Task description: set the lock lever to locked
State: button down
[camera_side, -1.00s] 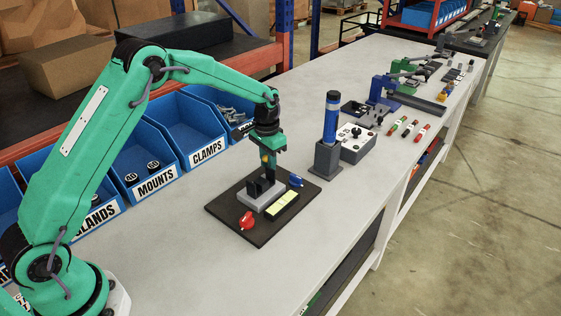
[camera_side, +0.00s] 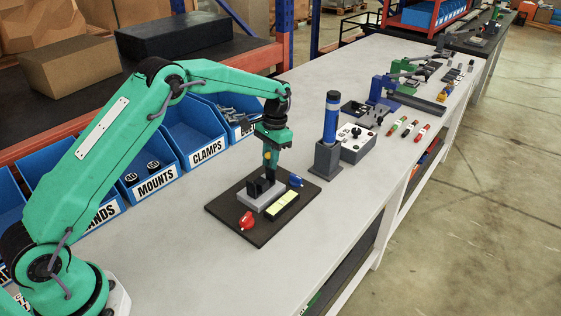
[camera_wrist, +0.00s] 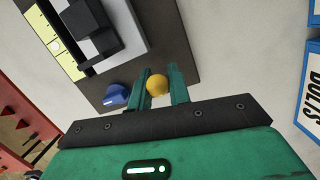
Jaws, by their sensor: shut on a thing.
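A dark base plate (camera_side: 236,222) lies on the bench with a grey block (camera_side: 252,202) and black upright parts (camera_side: 256,187) on it. My gripper (camera_side: 269,163) is above the far side of this fixture, pointing down. Its green fingers are shut on a yellow ball knob (camera_side: 267,156), which also shows between the fingertips in the wrist view (camera_wrist: 157,85). The knob looks like the end of the lock lever; its shaft is mostly hidden by the fingers. A blue knob (camera_side: 296,181), a red knob (camera_side: 247,220) and a yellow-green strip (camera_side: 282,204) sit on the plate.
A blue cylinder (camera_side: 332,113) stands in a grey holder (camera_side: 325,159) to the right, near a white control box (camera_side: 357,146). Blue bins (camera_side: 198,135) line the back edge. The bench front, right of the plate, is clear.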

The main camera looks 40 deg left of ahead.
jog(key=shift+w+a+g, duration=0.15)
jog(key=shift+w+g, duration=0.1)
jog(key=shift+g, duration=0.25)
jog(key=c, duration=1.3)
grip_release()
jog(key=shift+c, duration=0.2)
jog(key=shift+r, duration=0.1)
jog(key=v, duration=0.7)
jog(key=shift+r, duration=0.25)
